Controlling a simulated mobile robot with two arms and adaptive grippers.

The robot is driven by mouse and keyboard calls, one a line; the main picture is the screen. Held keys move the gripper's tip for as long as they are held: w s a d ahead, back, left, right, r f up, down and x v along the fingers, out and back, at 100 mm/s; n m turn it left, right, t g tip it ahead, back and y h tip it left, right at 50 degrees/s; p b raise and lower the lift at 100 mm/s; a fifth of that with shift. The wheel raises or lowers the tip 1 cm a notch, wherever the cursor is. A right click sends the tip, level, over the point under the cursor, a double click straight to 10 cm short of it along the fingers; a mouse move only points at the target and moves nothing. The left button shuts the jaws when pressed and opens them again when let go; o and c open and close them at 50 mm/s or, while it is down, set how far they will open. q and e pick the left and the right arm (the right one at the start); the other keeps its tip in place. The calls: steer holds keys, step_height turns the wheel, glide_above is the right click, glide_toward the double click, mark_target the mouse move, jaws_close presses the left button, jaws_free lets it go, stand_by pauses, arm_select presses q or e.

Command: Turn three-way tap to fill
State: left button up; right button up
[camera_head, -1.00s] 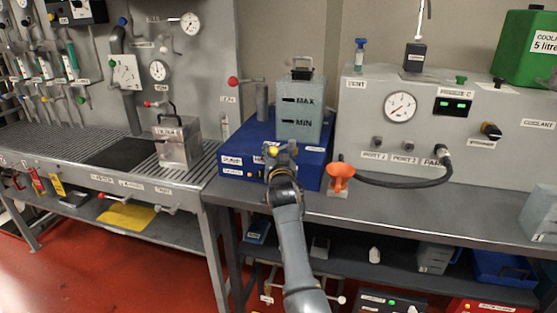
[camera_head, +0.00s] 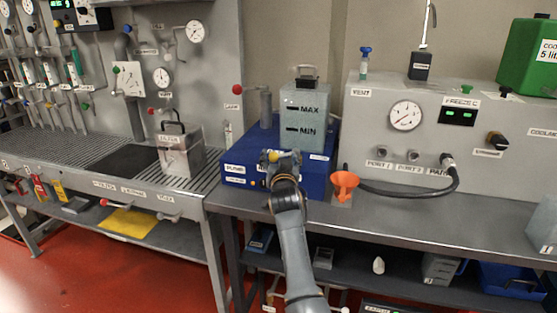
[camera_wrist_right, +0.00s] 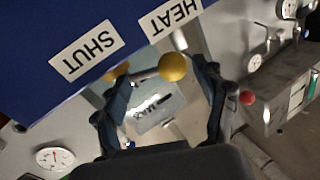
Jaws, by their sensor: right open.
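A blue box (camera_head: 316,180) stands on the grey bench and bears white labels. The wrist view shows its blue face (camera_wrist_right: 60,30) with a SHUT label (camera_wrist_right: 87,50) and a HEAT label (camera_wrist_right: 170,18). A yellow ball (camera_wrist_right: 172,66), likely the tap's handle end, lies between the fingers of my right gripper (camera_wrist_right: 163,84). A second yellow patch (camera_wrist_right: 117,70) shows beside the left finger. In the head view the yellow ball (camera_head: 273,156) is at the tip of my right gripper (camera_head: 284,158), which is open. Contact and the tap's body cannot be made out. My left gripper is not in view.
A grey tank (camera_head: 305,118) marked MAX and MIN stands on the blue box. A metal container (camera_head: 181,155) stands at left.

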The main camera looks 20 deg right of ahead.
step_height(320, 180, up, 10)
steer(key=shift+f, duration=0.2)
steer(key=shift+a, duration=0.1)
stand_by(0.3)
